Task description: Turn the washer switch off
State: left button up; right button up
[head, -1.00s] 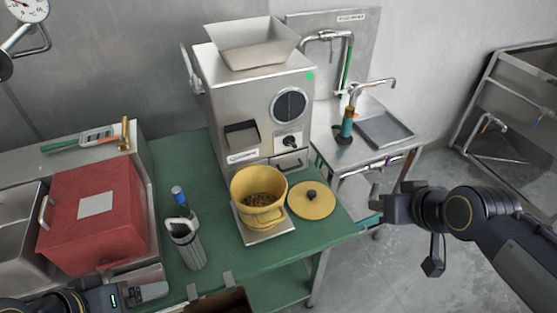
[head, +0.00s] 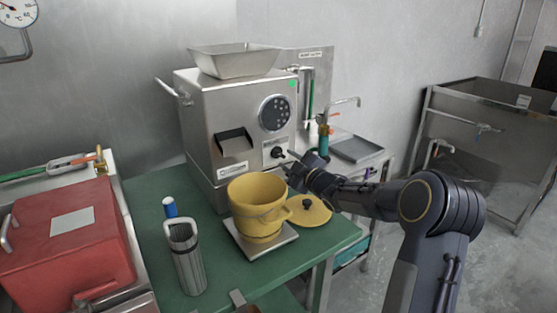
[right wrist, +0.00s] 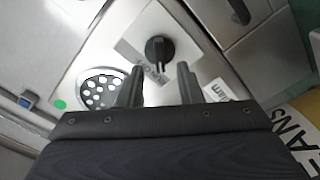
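A steel machine (head: 205,115) with a hopper on top stands on the green table. Its black rotary knob (head: 278,152) sits on the front panel below a round perforated plate (head: 275,112). In the right wrist view the knob (right wrist: 158,50) lies just beyond the fingertips, between their lines, on a pale labelled plate. My right gripper (head: 288,163) is in front of the panel, close to the knob. In the right wrist view the two fingers of this gripper (right wrist: 160,75) stand apart with nothing between them. Whether they touch the knob is unclear. My left gripper is out of view.
A yellow pot (head: 257,200) stands on a scale (head: 278,243) below my right arm, beside a yellow lid (head: 312,211). A metal canister (head: 187,260) and red box (head: 70,250) are at left. A sink (head: 357,149) is behind at right.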

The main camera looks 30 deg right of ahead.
aim_at(281, 155)
jog(key=shift+w+a, duration=0.2)
jog(key=shift+w, duration=1.7)
grip_shut()
